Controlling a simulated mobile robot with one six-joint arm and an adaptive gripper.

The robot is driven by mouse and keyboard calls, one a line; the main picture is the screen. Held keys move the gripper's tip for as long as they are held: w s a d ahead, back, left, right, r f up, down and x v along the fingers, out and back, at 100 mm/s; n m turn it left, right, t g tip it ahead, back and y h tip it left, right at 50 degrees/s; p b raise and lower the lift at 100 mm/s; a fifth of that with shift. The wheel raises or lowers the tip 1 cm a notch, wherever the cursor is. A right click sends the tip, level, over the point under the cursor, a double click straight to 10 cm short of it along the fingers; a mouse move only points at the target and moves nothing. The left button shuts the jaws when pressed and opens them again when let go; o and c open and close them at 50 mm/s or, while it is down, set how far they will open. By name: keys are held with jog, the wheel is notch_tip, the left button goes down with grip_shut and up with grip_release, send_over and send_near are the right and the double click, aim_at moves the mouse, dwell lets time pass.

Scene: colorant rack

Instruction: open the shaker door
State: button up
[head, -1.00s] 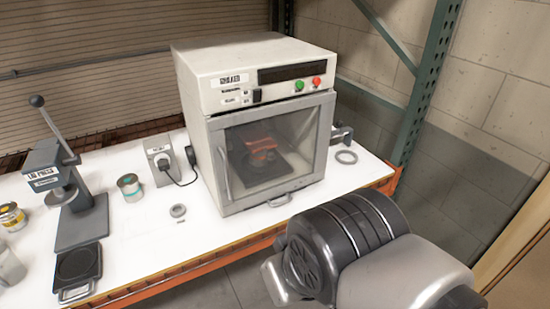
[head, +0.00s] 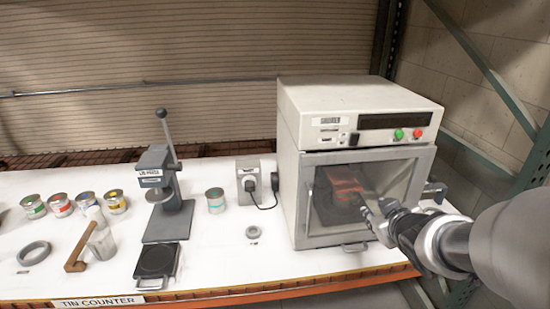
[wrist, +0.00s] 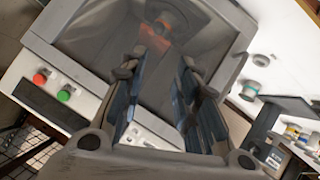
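The shaker (head: 360,100) is a cream box on the counter with red and green buttons on top of its front. Its grey-framed glass door (head: 325,235) looks shut, and a red thing shows behind the glass. A slim upright handle (head: 309,208) runs along the door's left side. My gripper (head: 370,216) is in front of the door's lower middle, right of the handle, and hides part of the glass. In the wrist view my gripper (wrist: 157,70) has its fingers apart with nothing held, facing the door's glass. I cannot tell whether it touches the door.
A small latch-like loop (head: 354,247) sits below the door.

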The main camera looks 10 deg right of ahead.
jog(key=w+f+n+t+y, duration=0.2)
jog(key=w+f+n+y, duration=0.1)
jog(key=f+y, duration=0.3)
jog(key=s+a+t+y+p, duration=0.1)
jog(key=s+a+y, duration=0.35)
jog(key=y, duration=0.25)
jog(key=shift+n, duration=0.3)
jog(key=x, duration=0.5)
jog(key=b+x, duration=0.1)
jog(key=x, duration=1)
jog(key=shift+w+d+f, duration=0.15)
jog(key=shift+d+f, duration=0.15)
jog(key=shift+f, duration=0.05)
jog(key=shift+c, duration=0.3)
grip_shut()
